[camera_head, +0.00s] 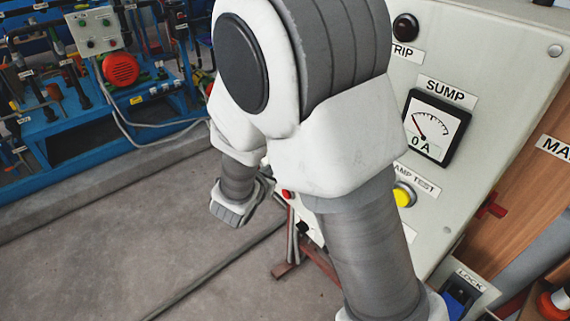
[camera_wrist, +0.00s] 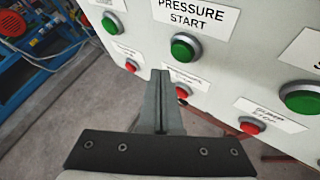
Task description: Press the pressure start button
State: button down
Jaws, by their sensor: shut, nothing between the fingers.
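In the wrist view the green pressure start button (camera_wrist: 186,47) sits on a pale control panel, right below the label "PRESSURE START" (camera_wrist: 195,14). My gripper (camera_wrist: 160,74) is shut and empty. Its fingertips are a little below and left of the green button in the picture, apart from it as far as I can tell. In the head view my arm covers this part of the panel, and the green button is hidden.
Another green button (camera_wrist: 111,25) with a red button (camera_wrist: 130,66) below is at left. A green button (camera_wrist: 301,97) and a red button (camera_wrist: 251,126) are at right. A sump gauge (camera_head: 435,127) and yellow button (camera_head: 404,195) show in the head view. Floor (camera_head: 130,240) at left is open.

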jog(key=shift+w+d, duration=0.45)
jog(key=shift+d, duration=0.25)
jog(key=shift+f+b, duration=0.1)
jog(key=shift+b, duration=0.25)
dwell(1.3)
jog(key=shift+w+d, duration=0.2)
jog(key=shift+d, duration=0.1)
jog(key=shift+w+d+b, duration=0.3)
jog(key=shift+d+b, duration=0.15)
jog(key=shift+b, duration=0.2)
dwell(0.5)
jog(key=shift+s+a, duration=0.1)
jog(key=shift+a, duration=0.05)
jog(key=shift+s+a, duration=0.45)
jog(key=shift+a, duration=0.15)
